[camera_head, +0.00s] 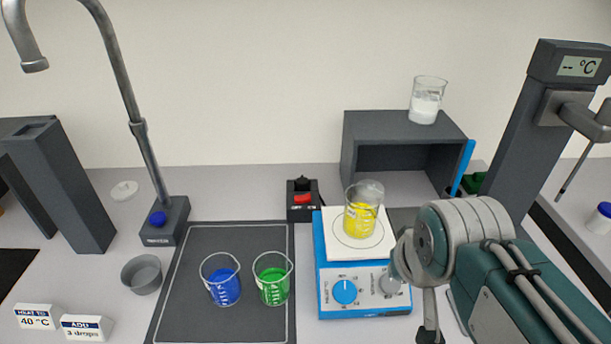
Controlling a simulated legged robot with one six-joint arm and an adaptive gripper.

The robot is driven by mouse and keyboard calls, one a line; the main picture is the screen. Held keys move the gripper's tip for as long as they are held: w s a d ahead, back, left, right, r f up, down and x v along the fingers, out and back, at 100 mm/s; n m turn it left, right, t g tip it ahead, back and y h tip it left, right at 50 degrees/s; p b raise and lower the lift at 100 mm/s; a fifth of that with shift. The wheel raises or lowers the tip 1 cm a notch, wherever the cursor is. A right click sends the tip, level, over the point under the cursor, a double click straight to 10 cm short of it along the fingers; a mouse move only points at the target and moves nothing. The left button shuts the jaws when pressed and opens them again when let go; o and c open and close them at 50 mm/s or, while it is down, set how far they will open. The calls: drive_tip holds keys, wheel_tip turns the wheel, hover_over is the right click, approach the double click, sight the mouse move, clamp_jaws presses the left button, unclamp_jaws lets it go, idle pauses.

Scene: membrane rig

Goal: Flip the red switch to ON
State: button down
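The red switch (303,198) sits on a small black box (301,213) behind the hotplate's left back corner. White marks show on the box below the switch, too small to read, and I cannot tell which way the switch is set. My gripper (429,330) is at the bottom of the view, right of the hotplate and well in front of the switch. My arm's wrist hides part of it, so I cannot tell whether its fingers are open or shut. Nothing is visibly held.
A blue hotplate (335,302) bears a beaker of yellow liquid (362,219). Beakers of blue (222,286) and green liquid (271,284) stand on a dark mat (190,240). A dark shelf (375,130) stands behind, and a faucet (140,130) rises left.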

drive_tip(key=w+a+r, duration=0.2)
drive_tip(key=w+r, duration=0.2)
drive_tip(key=w, duration=0.5)
drive_tip(key=g+h, duration=0.2)
hover_over(310, 197)
drive_tip(key=s+a, duration=0.3)
drive_tip(key=a, duration=0.1)
wheel_tip(310, 197, down, 4)
drive_tip(key=shift+s+d+f, duration=0.15)
drive_tip(key=x, duration=0.8)
drive_tip(key=s+x, duration=0.1)
drive_tip(key=x, duration=0.3)
drive_tip(key=shift+w+d+f, duration=0.15)
drive_tip(key=shift+d+f, duration=0.15)
drive_tip(key=shift+f, duration=0.1)
drive_tip(key=shift+d+f, duration=0.2)
drive_tip(key=shift+f, duration=0.35)
drive_tip(key=shift+d, duration=0.1)
